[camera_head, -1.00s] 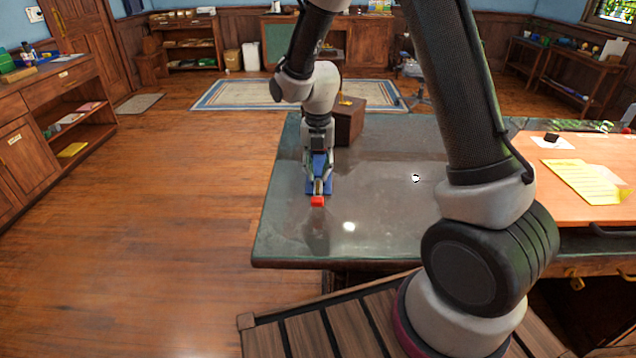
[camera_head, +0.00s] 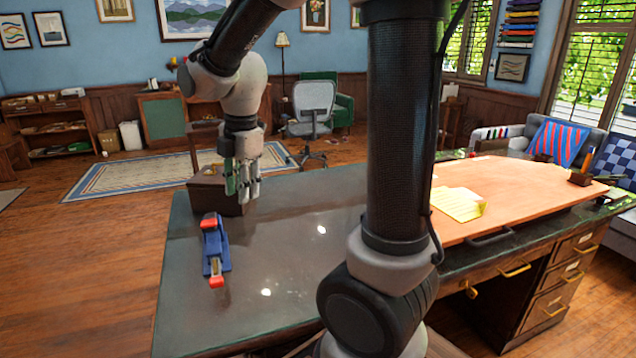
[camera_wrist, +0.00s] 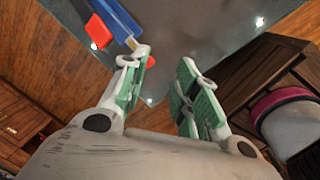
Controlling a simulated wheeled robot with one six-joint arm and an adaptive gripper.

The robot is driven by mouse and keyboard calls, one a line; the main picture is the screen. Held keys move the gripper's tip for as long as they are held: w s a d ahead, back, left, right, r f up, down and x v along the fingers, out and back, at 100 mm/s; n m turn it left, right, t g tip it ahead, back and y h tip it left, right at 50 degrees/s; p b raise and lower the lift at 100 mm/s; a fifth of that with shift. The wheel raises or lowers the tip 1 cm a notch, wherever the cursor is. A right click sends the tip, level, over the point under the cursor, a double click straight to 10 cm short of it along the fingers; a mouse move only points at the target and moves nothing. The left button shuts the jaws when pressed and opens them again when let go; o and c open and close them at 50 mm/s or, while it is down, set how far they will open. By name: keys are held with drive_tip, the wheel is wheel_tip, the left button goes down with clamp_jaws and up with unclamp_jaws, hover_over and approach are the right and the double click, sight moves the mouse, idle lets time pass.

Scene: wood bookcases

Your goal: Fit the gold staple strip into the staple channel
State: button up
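The blue stapler (camera_head: 216,247) with red ends lies on the dark desk top, left of centre in the head view. A small pale-gold piece (camera_head: 215,266) shows in its channel just behind the near red end; I cannot tell whether it is the staple strip or how it is seated. My gripper (camera_head: 243,190) hangs above the desk, up and right of the stapler and apart from it. In the wrist view its green-padded fingers (camera_wrist: 160,78) are spread with nothing seen between them. The stapler's blue body (camera_wrist: 116,20) shows beyond the left finger.
A brown wooden box (camera_head: 222,200) stands on the desk behind my gripper, with a small gold item (camera_head: 210,169) near it. An orange desk panel (camera_head: 520,205) with yellow papers (camera_head: 458,204) is at right. The desk between is clear.

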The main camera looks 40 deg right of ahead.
drive_tip(key=s+d+r+m+t, duration=0.1)
drive_tip(key=s+d+m, duration=0.3)
drive_tip(key=s+m, duration=0.5)
drive_tip(key=s+d+r+m+t, duration=0.1)
drive_tip(key=s+d+r+m, duration=0.2)
drive_tip(key=s+m, duration=0.6)
drive_tip(key=shift+s+d+r+m+t, duration=0.35)
drive_tip(key=shift+r+m, duration=0.45)
drive_tip(key=shift+m, duration=0.4)
